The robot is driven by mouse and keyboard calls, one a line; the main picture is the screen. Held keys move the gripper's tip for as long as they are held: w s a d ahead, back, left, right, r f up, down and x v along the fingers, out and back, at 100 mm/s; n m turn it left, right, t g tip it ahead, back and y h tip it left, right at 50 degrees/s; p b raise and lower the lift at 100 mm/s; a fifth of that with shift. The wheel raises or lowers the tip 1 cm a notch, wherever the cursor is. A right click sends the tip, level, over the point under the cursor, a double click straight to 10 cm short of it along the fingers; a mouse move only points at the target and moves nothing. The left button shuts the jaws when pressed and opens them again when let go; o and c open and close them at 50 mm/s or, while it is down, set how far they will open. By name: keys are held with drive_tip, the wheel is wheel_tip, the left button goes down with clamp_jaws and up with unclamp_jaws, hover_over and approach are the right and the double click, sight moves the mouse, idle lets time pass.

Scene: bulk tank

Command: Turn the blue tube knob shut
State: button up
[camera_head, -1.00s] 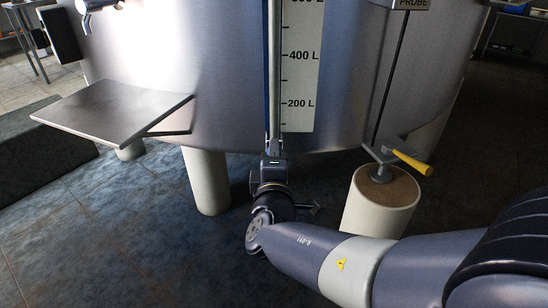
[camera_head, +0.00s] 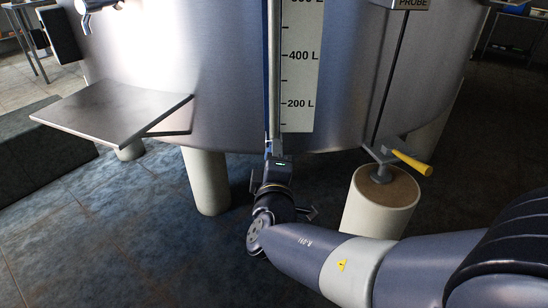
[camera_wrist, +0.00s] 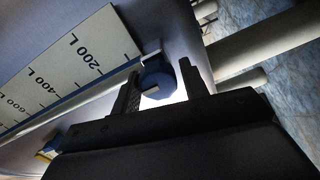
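The blue tube knob (camera_wrist: 158,80) sits at the lower end of the sight tube, beside the 200 L end of the scale. In the wrist view my gripper (camera_wrist: 161,84) is open, with one finger on either side of the knob. The left finger is close to it and a bright gap shows before the right finger. I cannot tell whether either finger touches. In the head view my gripper (camera_head: 276,155) points up at the bottom of the tube (camera_head: 274,80), and the knob is mostly hidden there.
The steel tank (camera_head: 180,70) stands close in front on pale legs (camera_head: 206,180). A metal shelf (camera_head: 120,110) juts out at left. A yellow-handled valve (camera_head: 408,161) sits right of my gripper, above a pale cylinder (camera_head: 380,205). The scale plate (camera_head: 302,70) is behind the tube.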

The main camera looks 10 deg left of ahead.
drive_tip(key=o, duration=0.3)
drive_tip(key=shift+r, duration=0.1)
drive_tip(key=p+v, duration=0.2)
drive_tip(key=v, duration=0.8)
drive_tip(key=shift+s+d, duration=0.15)
drive_tip(key=shift+s, duration=0.25)
drive_tip(key=shift+w, duration=0.15)
drive_tip(key=b+x, duration=0.2)
drive_tip(key=x, duration=0.8)
drive_tip(key=shift+w+a, duration=0.2)
drive_tip(key=shift+w, duration=0.15)
drive_tip(key=shift+s, duration=0.1)
